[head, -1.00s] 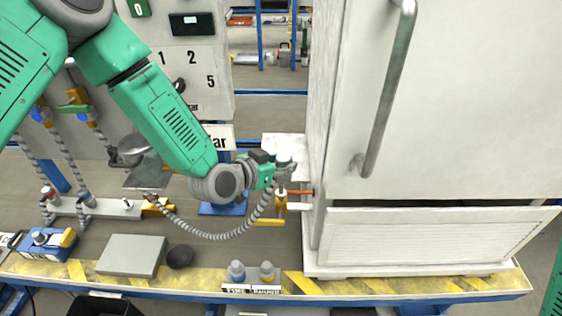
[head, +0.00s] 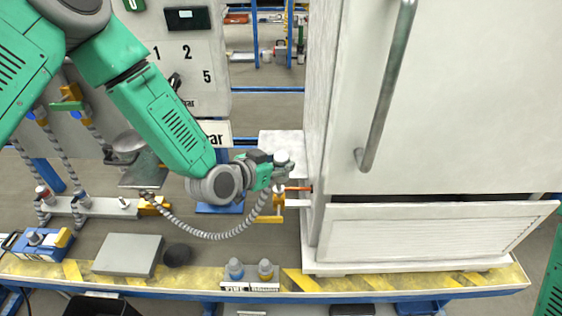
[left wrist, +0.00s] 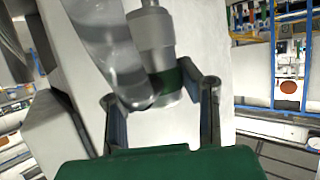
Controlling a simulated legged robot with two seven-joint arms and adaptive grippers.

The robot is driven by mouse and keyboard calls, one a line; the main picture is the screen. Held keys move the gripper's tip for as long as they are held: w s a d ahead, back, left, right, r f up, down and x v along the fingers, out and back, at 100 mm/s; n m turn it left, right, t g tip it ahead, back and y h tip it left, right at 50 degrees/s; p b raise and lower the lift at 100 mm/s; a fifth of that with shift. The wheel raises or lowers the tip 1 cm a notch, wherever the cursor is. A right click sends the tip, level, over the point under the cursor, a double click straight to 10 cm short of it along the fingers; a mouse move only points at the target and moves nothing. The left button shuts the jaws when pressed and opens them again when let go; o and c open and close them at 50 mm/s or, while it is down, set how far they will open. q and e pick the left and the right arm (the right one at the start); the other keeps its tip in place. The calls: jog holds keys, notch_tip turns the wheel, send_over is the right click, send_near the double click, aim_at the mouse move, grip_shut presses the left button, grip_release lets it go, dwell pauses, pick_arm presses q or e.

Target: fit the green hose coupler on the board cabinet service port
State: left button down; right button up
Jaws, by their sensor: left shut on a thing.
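My left gripper (head: 281,173) is at the left side of the white cabinet (head: 318,120), beside the service port (head: 298,189), a short reddish stub sticking out of the cabinet wall. In the left wrist view its two fingers (left wrist: 160,100) stand either side of the coupler (left wrist: 152,45), a grey cylinder with a dark green band. The gripper is shut on it. A grey ribbed hose (head: 215,236) hangs from the gripper in a loop to the left. I cannot tell whether coupler and port touch. My right gripper is not in view.
A yellow-striped bench edge (head: 200,283) runs along the front. Two small capped fittings (head: 250,270) stand there in a labelled holder. A grey box (head: 128,255) and a dark round object (head: 177,255) lie to the left.

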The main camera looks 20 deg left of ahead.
pick_arm(q)
jog(key=shift+r, duration=0.1)
jog(key=shift+r+p, duration=0.35)
jog(key=shift+p, duration=0.05)
jog(key=shift+a, duration=0.3)
dwell(1.4)
jog(key=shift+f+b, duration=1.7)
jog(key=shift+f, duration=0.75)
jog(key=c, duration=1.1)
grip_release()
jog(key=shift+o, duration=0.2)
jog(key=shift+s, duration=0.1)
